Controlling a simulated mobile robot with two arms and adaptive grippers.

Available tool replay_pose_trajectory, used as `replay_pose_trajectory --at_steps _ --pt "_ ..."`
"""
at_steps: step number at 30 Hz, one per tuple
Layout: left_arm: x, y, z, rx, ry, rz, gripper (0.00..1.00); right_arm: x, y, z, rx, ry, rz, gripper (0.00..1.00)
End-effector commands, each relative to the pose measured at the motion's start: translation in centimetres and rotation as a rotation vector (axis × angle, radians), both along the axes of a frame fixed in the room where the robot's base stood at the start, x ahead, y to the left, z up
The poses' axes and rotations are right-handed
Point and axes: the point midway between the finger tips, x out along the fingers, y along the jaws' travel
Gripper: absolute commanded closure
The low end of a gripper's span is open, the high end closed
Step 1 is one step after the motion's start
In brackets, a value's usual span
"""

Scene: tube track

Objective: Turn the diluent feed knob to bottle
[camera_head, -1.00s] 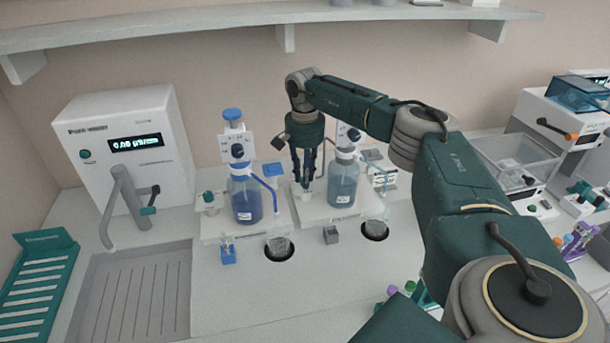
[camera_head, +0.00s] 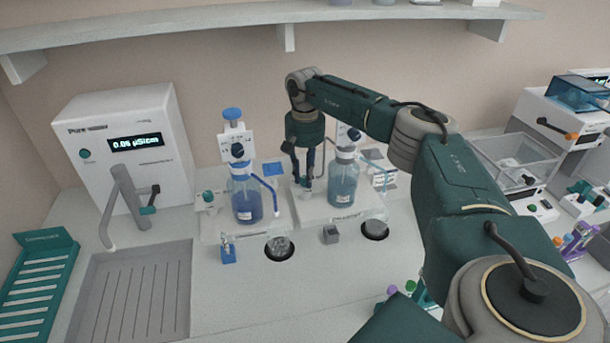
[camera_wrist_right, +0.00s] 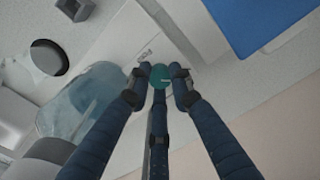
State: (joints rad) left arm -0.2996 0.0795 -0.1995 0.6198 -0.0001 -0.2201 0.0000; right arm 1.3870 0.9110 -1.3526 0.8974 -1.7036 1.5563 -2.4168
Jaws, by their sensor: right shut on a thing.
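Two bottle-top dispensers stand on white base plates on the bench. My right gripper (camera_head: 307,178) points down at the left part of the right dispenser's base plate (camera_head: 352,210), beside its blue-filled bottle (camera_head: 343,180). In the right wrist view, its fingers (camera_wrist_right: 159,80) close around a small round teal knob (camera_wrist_right: 160,76). The knob is mostly hidden behind the fingers in the head view. A similar teal knob (camera_head: 208,196) sits on the left dispenser's plate, untouched. My left gripper is out of view.
The left blue-filled bottle (camera_head: 245,200) stands close to my right gripper. A blue block (camera_head: 274,169) lies between the dispensers. A shelf (camera_head: 180,25) runs above.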

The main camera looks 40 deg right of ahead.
Motion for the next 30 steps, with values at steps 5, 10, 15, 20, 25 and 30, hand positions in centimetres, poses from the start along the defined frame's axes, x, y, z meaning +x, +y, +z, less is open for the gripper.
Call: replay_pose_trajectory --at_steps 5,10,15,20,25,30 --pt "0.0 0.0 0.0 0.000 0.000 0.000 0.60 0.0 0.1 0.0 0.002 0.001 0.001 0.77" --pt "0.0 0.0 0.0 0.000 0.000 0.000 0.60 0.0 0.1 0.0 0.001 0.000 0.000 0.60" --pt "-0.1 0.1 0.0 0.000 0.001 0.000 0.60 0.0 0.0 0.0 0.001 0.001 -0.001 0.60" --pt "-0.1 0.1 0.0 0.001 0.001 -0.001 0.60 0.1 0.0 0.9 0.001 -0.002 -0.001 0.60" --pt "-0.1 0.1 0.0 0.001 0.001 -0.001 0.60 0.1 0.1 4.1 0.001 -0.005 -0.001 0.60" --pt "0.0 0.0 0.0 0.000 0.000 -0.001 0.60 0.1 0.1 7.8 0.000 -0.004 -0.001 0.60"
